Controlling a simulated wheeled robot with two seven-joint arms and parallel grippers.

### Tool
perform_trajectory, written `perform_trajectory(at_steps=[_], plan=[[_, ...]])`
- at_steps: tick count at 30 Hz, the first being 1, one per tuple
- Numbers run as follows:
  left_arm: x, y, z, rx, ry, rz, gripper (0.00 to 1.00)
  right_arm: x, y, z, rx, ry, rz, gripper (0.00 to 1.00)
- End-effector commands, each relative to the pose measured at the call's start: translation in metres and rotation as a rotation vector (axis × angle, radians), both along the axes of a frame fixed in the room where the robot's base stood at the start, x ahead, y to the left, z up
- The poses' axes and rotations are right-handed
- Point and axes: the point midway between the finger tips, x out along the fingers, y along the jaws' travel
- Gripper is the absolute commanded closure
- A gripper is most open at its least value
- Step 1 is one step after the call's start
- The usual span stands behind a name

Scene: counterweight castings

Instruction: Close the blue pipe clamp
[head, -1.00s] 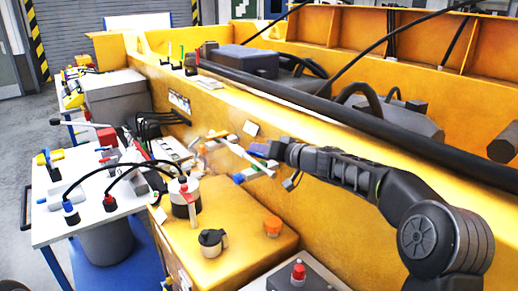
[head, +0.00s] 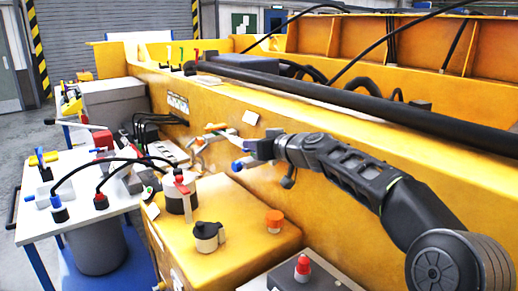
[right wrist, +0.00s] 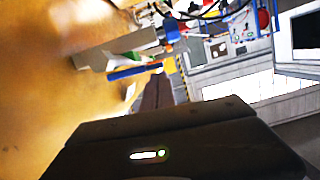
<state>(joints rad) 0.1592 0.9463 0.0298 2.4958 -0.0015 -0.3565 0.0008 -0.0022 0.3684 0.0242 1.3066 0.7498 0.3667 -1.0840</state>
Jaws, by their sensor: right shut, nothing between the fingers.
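A small blue part (head: 237,166), seemingly of the blue pipe clamp, shows low against the yellow casting wall; in the right wrist view a blue bar (right wrist: 135,71) lies beyond the fingers. Its lever and whether it is open or closed are hard to make out. My right gripper (head: 255,149) reaches in from the right, just right of and above that blue part, shut and empty. Whether it touches the clamp I cannot tell. An orange-topped fitting (head: 215,127) with pale arms is to the left. My left gripper is out of view.
The long yellow casting wall (head: 340,172) runs behind the gripper. Below, a yellow block (head: 235,245) carries a white canister (head: 177,200), a black-capped pot (head: 208,237) and an orange knob (head: 274,220). A white table (head: 100,217) with cables stands left.

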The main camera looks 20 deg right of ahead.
Motion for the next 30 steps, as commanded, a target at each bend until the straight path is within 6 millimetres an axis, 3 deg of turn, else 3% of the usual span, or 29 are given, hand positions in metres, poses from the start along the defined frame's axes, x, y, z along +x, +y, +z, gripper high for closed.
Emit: perform_trajectory(at_steps=[1,9,23,30], plan=[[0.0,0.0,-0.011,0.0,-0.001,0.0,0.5,-0.001,0.002,-0.006,-0.024,-0.012,0.001,1.0],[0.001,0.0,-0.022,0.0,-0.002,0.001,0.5,-0.001,0.003,-0.008,-0.098,-0.04,0.0,1.0],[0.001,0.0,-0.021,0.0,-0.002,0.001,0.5,-0.001,0.003,-0.007,-0.102,-0.041,0.001,1.0],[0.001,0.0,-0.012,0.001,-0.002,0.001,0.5,-0.003,0.003,0.006,-0.103,-0.041,0.001,1.0]])
